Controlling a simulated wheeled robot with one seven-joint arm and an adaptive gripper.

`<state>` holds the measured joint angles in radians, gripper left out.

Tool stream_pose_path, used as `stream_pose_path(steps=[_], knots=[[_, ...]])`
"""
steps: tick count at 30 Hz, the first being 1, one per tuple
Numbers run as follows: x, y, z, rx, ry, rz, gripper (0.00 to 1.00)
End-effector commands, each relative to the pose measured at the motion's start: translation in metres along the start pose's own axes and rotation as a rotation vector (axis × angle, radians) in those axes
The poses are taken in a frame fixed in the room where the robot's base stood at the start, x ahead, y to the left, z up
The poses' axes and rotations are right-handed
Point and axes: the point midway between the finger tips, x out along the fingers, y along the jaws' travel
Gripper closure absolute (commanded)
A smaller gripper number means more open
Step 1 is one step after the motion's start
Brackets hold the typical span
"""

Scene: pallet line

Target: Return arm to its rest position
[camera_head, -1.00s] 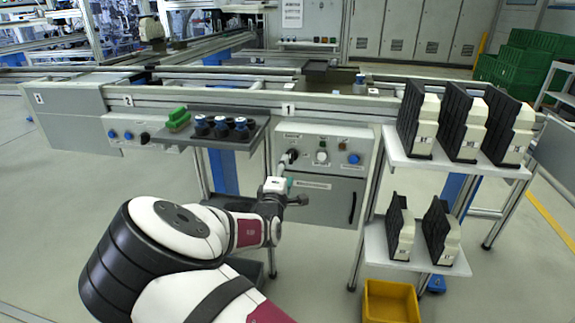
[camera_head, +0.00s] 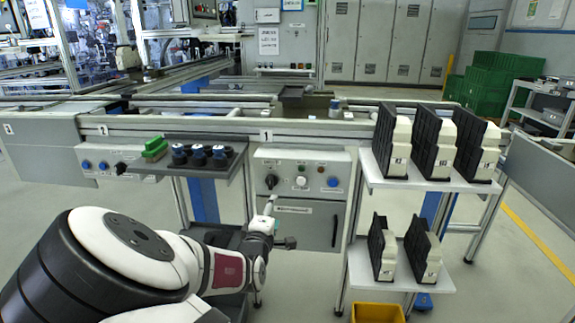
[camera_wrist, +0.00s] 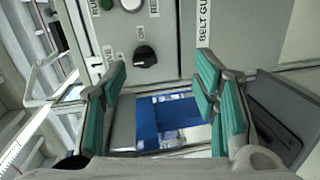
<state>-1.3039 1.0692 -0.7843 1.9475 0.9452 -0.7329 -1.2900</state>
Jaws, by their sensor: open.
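My gripper (camera_head: 276,222) is in front of the grey control box (camera_head: 300,172) of station 1, low by its lower door panel. In the wrist view my gripper (camera_wrist: 165,100) is open, with its teal-padded fingers spread apart and nothing between them. Beyond the fingers are the box face with a black rotary knob (camera_wrist: 145,57) and a blue surface (camera_wrist: 170,120) below. The fingers look apart from the knob. In the head view my arm reaches in from the lower left, partly bent.
A dark tray (camera_head: 190,167) with several blue-topped parts and a green block (camera_head: 155,148) juts out above my arm. At right, a two-level shelf (camera_head: 365,163) holds several black-and-cream units. A yellow bin (camera_head: 378,313) stands below it. Green crates (camera_head: 490,90) stand far right.

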Motion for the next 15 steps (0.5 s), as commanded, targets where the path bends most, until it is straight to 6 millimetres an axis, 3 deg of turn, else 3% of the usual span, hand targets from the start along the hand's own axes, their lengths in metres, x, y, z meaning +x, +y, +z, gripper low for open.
stream_pose_path(steps=[3, 8, 15], knots=[[0.006, 0.001, 0.036, 0.17, -0.076, -0.169, 0.45], [-0.007, 0.0, 0.074, 0.408, -0.164, -0.404, 0.45], [-0.055, 0.021, 0.111, 0.725, -0.263, -0.705, 0.45]])
